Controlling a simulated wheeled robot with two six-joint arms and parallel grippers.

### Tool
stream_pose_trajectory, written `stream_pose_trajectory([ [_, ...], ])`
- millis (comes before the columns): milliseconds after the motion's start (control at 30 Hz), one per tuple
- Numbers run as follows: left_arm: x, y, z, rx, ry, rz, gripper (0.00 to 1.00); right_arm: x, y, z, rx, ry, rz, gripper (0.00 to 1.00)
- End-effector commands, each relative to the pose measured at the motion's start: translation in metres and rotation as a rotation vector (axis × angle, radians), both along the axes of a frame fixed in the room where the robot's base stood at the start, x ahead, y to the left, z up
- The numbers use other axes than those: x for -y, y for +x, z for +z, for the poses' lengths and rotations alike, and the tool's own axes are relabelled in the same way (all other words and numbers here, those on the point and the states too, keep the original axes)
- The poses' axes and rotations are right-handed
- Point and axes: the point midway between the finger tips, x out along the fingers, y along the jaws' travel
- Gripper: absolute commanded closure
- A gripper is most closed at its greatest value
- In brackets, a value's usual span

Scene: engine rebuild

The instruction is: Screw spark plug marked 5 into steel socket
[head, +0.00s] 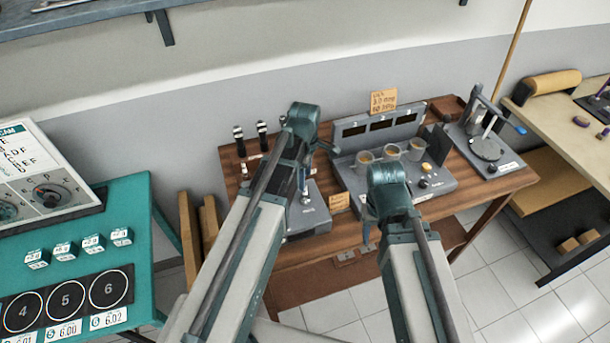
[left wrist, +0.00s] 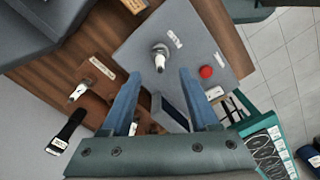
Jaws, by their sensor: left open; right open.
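A grey fixture plate (left wrist: 205,45) carries a round steel socket (left wrist: 160,47), with a white-tipped spark plug (left wrist: 160,63) standing at it. The number on the plug is not legible, and how deep it sits cannot be told. The fixture also shows in the head view (head: 310,216), partly behind my left arm. My left gripper (left wrist: 158,75) is open, its two blue fingers apart with the plug just beyond and between their tips; nothing is in its grasp. My right gripper (head: 368,224) is over the bench front, mostly hidden by its own wrist.
Another white plug-like piece (left wrist: 77,92) sits in a brown labelled holder. Black-handled tools (head: 262,134) stand at the bench's back left. A grey console (head: 436,185) with several cups is right of the fixture. A red button (left wrist: 206,72) is on the plate.

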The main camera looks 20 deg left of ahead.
Motion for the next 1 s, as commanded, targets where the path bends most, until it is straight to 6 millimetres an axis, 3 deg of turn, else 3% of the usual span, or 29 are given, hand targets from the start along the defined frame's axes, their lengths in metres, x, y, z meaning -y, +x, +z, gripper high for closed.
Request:
stream_pose_trajectory([
  [33, 0.000, 0.000, -0.015, 0.000, 0.000, 0.000, 0.39, 0.000, 0.000, -0.015, 0.000, 0.000, 0.000, 0.50],
  [333, 0.000, 0.000, -0.053, 0.000, 0.000, 0.000, 0.39, 0.000, 0.000, -0.053, 0.000, -0.002, 0.010, 0.50],
  [767, 0.000, 0.000, -0.060, 0.000, 0.000, 0.000, 0.39, 0.000, 0.000, -0.060, 0.000, -0.003, 0.013, 0.50],
  [1000, 0.000, 0.000, -0.060, 0.000, 0.000, 0.000, 0.79, 0.000, 0.000, -0.060, 0.000, -0.003, 0.013, 0.50],
])
